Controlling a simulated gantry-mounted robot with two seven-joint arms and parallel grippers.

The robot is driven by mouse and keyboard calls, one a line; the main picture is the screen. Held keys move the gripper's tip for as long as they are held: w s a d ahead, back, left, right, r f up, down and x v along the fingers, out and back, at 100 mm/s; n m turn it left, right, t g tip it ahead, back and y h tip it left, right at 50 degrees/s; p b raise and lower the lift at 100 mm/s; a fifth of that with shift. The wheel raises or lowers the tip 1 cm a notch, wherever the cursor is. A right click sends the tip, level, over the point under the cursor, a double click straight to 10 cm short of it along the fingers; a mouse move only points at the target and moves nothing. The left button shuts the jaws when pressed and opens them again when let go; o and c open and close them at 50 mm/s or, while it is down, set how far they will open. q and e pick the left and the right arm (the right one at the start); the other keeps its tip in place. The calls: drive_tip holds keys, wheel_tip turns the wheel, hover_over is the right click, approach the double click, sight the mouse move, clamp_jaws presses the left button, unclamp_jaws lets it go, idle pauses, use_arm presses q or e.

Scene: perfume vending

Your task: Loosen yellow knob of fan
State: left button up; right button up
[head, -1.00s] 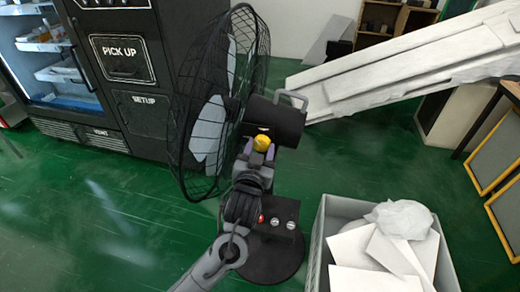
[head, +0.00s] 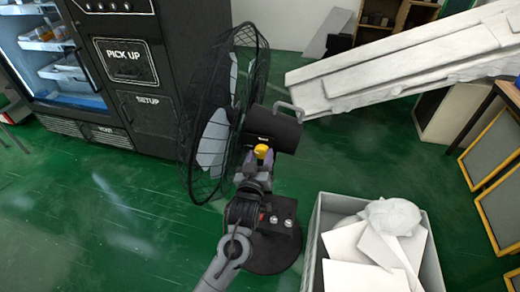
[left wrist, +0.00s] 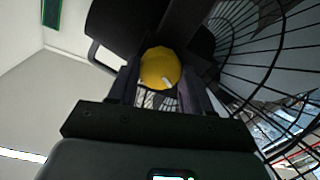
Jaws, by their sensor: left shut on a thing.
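The black fan stands on the green floor, with its wire cage (head: 222,120) facing left and its dark motor housing (head: 273,130) behind. The yellow knob (head: 262,151) sits just below the motor housing. My left gripper (head: 258,162) reaches up from below and is shut on the knob. In the left wrist view, the yellow knob (left wrist: 160,68) sits between the two finger ends of the gripper (left wrist: 160,85), with a small light mark on it. The fan's round base (head: 275,248) is partly hidden by my left arm. My right gripper is not in view.
A grey bin (head: 318,245) with white boards and a crumpled bag stands right of the fan base. A black vending machine (head: 125,70) stands behind at left. A large white slanted piece (head: 400,62) crosses the upper right. The floor at left is clear.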

use_arm(q)
drive_tip(key=shift+n+p, duration=0.6)
drive_tip(key=shift+n, duration=0.1)
drive_tip(key=o, duration=1)
drive_tip(key=shift+o, duration=0.2)
drive_tip(key=shift+s, duration=0.1)
drive_tip(key=shift+s+p, duration=0.2)
drive_tip(key=shift+p, duration=0.15)
drive_tip(key=s+a+p, duration=0.2)
drive_tip(key=s+p, duration=0.1)
drive_tip(key=s, duration=0.7)
drive_tip(key=shift+r, duration=0.15)
